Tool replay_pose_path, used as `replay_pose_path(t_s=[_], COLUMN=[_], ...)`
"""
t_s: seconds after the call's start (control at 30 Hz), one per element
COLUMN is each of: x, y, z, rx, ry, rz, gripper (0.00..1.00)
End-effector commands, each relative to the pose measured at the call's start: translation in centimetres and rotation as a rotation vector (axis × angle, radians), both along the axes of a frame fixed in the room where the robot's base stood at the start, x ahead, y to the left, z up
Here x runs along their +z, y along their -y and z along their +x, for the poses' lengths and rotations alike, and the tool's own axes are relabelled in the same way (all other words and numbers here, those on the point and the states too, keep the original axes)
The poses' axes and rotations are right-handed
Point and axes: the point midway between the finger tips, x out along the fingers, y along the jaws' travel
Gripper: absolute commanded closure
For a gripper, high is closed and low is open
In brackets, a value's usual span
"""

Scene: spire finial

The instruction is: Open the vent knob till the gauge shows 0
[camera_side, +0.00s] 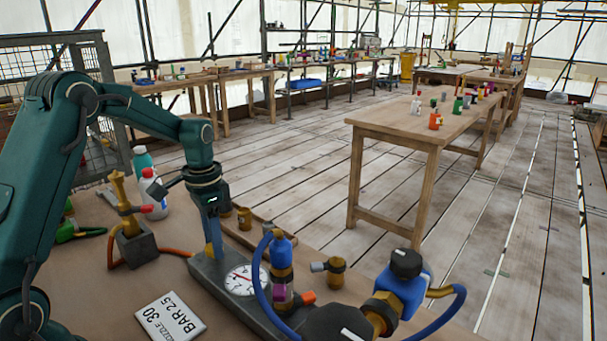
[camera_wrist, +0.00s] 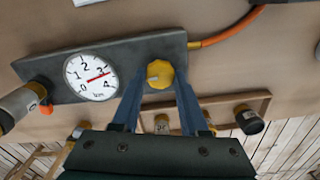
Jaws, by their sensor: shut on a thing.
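The vent knob (camera_wrist: 159,74) is yellow and ridged, with a pale mark on its face, at the right end of a grey block. My gripper (camera_wrist: 159,84) is shut on it, with one blue finger on each side in the wrist view. The round white gauge (camera_wrist: 91,77) sits left of the knob on the same block, numbered 0 to 4. Its red needle points near 3. The gauge also shows in the side view (camera_side: 240,280), too small to read.
A card (camera_side: 170,316) reading "BAR 2.5" lies in front of the block (camera_side: 208,268). A brass nozzle (camera_side: 124,200) and a white bottle (camera_side: 153,194) stand to the left.

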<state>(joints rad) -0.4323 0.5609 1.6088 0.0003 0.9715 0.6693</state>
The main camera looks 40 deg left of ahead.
Motion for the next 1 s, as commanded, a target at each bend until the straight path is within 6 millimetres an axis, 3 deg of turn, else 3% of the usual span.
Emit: replay_pose_path(t_s=[0.27, 1.0], x=[0.04, 0.06], y=[0.01, -0.12], z=[0.03, 0.03], rx=[0.144, 0.81], ry=[0.0, 0.001], rz=[-0.001, -0.001], gripper=[1.0, 1.0])
